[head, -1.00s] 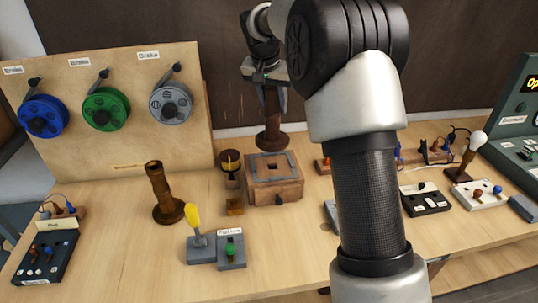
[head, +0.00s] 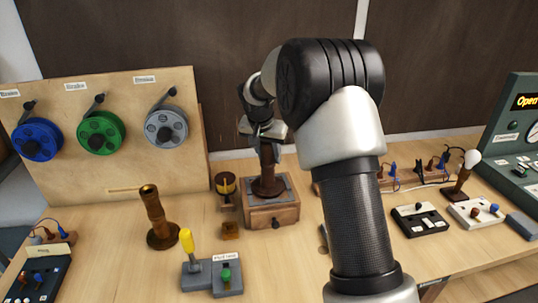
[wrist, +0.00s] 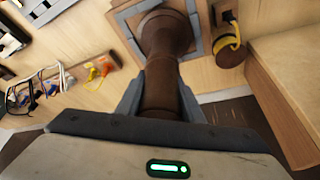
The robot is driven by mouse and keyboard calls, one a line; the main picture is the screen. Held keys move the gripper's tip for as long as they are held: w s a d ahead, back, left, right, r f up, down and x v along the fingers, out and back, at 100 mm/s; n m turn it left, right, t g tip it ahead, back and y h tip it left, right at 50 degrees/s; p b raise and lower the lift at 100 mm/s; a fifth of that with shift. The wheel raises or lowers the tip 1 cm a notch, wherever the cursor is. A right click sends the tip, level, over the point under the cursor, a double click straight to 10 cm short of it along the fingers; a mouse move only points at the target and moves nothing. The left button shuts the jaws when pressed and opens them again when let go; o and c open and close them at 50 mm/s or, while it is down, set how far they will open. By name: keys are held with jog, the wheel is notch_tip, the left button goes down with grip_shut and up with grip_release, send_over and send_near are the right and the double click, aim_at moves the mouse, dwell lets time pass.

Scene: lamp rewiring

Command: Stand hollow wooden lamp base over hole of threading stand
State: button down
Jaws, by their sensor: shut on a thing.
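A dark brown wooden lamp base (head: 268,183) is upright over the threading stand (head: 272,217), a wooden box with a grey top frame and a front knob. My gripper (head: 266,136) is shut on the lamp base's upper column. In the wrist view, the fingers of my gripper (wrist: 160,103) flank the column of the lamp base (wrist: 163,72), and its wide foot lies within the frame of the stand (wrist: 124,20). The foot covers the hole, so its alignment is hidden. I cannot tell whether the foot touches the stand top.
A second turned wooden piece (head: 158,218) stands at the left. A small amber-topped holder (head: 226,186) is close to the stand's left side. A yellow-handled lever box (head: 192,264) is in front. The spool board (head: 110,140) rises behind left. A switch box (head: 420,222) lies right.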

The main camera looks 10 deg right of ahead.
jog(key=c, duration=1.6)
grip_release()
jog(key=shift+f, duration=0.15)
jog(key=o, duration=0.4)
